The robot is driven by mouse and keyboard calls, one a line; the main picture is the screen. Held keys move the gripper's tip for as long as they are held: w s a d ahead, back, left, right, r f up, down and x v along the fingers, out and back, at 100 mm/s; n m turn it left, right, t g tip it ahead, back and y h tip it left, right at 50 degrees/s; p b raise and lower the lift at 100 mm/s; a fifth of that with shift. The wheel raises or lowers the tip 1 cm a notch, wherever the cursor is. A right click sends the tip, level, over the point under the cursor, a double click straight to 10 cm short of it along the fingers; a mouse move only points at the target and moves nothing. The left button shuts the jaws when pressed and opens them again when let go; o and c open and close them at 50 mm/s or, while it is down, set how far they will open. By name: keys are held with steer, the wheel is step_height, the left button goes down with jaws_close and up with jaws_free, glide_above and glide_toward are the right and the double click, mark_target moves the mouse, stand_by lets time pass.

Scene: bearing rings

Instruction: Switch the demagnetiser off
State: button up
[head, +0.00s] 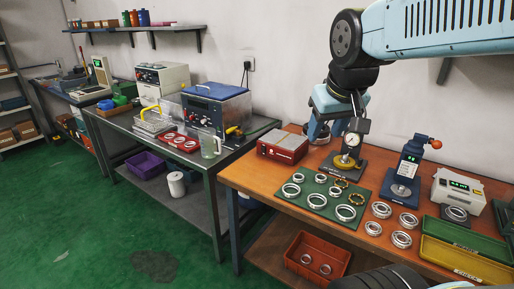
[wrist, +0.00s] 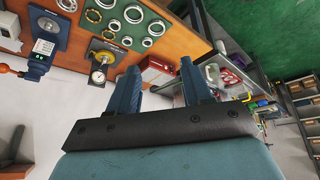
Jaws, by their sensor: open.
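A red box with a pale front strip (head: 283,148), which looks like the demagnetiser, stands at the back left of the wooden bench (head: 240,176). I cannot make out its switch or whether it is on. The red box also shows in the wrist view (wrist: 158,72), beyond and between my fingers. My gripper (wrist: 160,65) is open, with nothing between its two dark blue fingers. In the head view my arm reaches down from the upper right, and its light blue end hangs just right of the red box, apart from it. The fingertips are hard to make out there.
A dial gauge stand (head: 351,145) is close right of my arm's end. A green mat (head: 318,211) with several rings lies in front. A blue press-like device (head: 404,178) and a white meter (head: 458,190) stand further right. A grey bench (head: 150,140) with a blue-lidded machine is at left.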

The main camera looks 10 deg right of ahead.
steer(key=shift+n+g+h, duration=0.3)
steer(key=shift+n+h, duration=0.1)
steer(key=shift+n, duration=0.4)
steer(key=w, duration=1.1)
steer(key=shift+w+a+r, duration=0.2)
steer(key=shift+w+r, duration=0.05)
steer(key=shift+w, duration=0.15)
jaws_close()
steer(key=w+a+f+n+h, duration=0.1)
steer(key=w+f, duration=0.1)
steer(key=w, duration=0.6)
steer(key=w+a+f+n, duration=0.1)
steer(key=w+f, duration=0.2)
steer(key=w, duration=0.5)
steer(key=w+a+f+n, duration=0.2)
steer(key=w+a+f, duration=0.1)
steer(key=w+f, duration=0.7)
steer(key=w+a+f+n+g+h, duration=0.1)
steer(key=w+a+f, duration=0.3)
steer(key=w+f, duration=0.6)
steer(key=shift+w+a+f+n+h, duration=0.15)
steer(key=shift+w+f+n+h, duration=0.2)
steer(key=shift+f+n, duration=0.45)
